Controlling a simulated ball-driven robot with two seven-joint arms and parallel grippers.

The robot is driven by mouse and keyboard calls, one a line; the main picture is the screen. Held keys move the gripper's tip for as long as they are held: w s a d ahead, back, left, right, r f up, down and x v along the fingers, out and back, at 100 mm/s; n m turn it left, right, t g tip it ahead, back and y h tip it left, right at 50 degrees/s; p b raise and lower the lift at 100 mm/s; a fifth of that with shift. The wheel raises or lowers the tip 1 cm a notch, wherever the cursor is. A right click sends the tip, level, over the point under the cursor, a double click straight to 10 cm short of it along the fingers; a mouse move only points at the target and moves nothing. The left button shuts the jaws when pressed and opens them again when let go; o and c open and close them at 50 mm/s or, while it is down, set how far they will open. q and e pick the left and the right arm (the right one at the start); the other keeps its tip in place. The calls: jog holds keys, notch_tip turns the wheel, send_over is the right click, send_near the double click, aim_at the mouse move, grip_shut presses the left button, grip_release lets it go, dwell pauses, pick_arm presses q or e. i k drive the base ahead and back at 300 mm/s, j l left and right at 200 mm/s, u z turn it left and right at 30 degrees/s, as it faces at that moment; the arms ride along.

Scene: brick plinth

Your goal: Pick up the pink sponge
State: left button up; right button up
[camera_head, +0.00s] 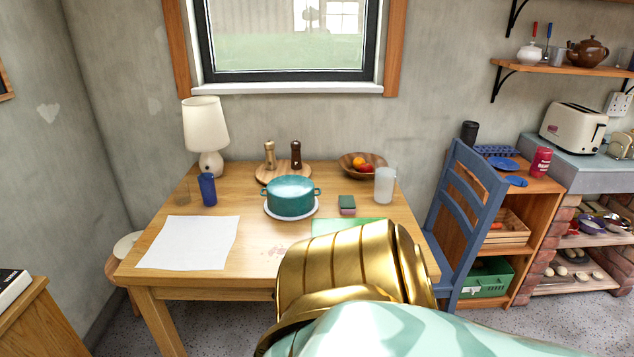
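A small sponge (347,206) lies on the wooden table (255,250), right of the teal pot. Its top looks dark green and its lower part pinkish. A frosted glass (384,185) stands close to its right, apart from it. A green sheet or board (335,227) lies just in front of it, partly hidden by my gold and mint arm. That arm fills the bottom middle and right. Neither gripper can be seen in this view.
The teal pot (290,196) stands on a white plate. Behind are a lamp (206,130), two mills on a round board (283,172) and a fruit bowl (362,164). A blue cup (207,189) and white paper (190,243) are left. A blue chair (463,215) stands right.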

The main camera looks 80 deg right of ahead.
aim_at(347, 203)
jog(key=z, duration=2.85)
jog(key=i+l+u, duration=0.15)
jog(key=i+l, duration=0.15)
jog(key=i+l+u, duration=0.35)
jog(key=l, duration=0.4)
jog(key=i+l+u, duration=0.15)
jog(key=i+l, duration=0.2)
jog(key=l, duration=0.1)
